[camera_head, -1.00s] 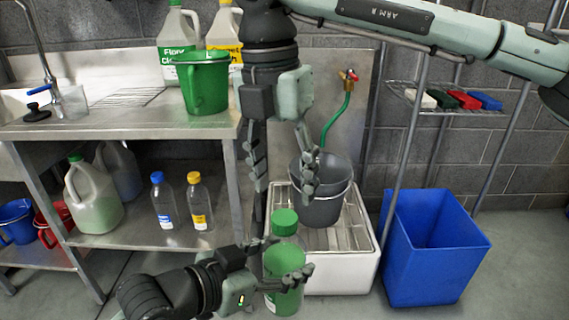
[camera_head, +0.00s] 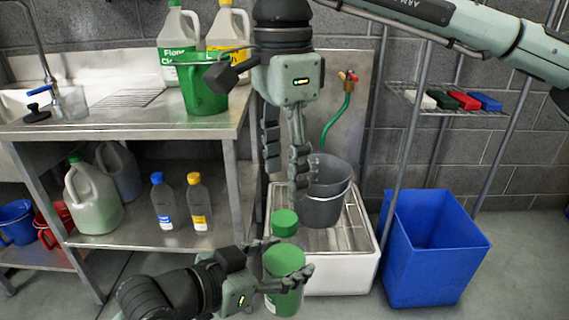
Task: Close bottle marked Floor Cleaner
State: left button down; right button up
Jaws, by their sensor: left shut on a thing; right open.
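My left gripper (camera_head: 285,262) is shut on a clear bottle (camera_head: 282,285) with green liquid. It holds the bottle upright in front of the white floor basin. A green cap (camera_head: 285,222) is at the bottle's top; I cannot tell whether it is seated or loose. The bottle's label is partly in view at its bottom left and cannot be read. My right gripper (camera_head: 285,158) is open and points down, empty, above the cap and apart from it. A large jug (camera_head: 175,40) on the counter has a green label, partly hidden, on which "Floor" shows.
A grey bucket (camera_head: 325,190) on the white basin (camera_head: 340,275) stands close right of my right gripper. A green bucket (camera_head: 205,90) is on the counter (camera_head: 110,122). Blue-capped (camera_head: 161,203) and yellow-capped (camera_head: 198,205) bottles stand on the shelf. A blue bin (camera_head: 440,250) is at right.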

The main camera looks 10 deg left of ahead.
aim_at(285, 217)
jog(key=n, duration=0.4)
jog(key=shift+r, duration=0.15)
jog(key=shift+f, duration=4)
jog(key=c, duration=1.2)
jog(key=shift+c, duration=0.2)
grip_shut()
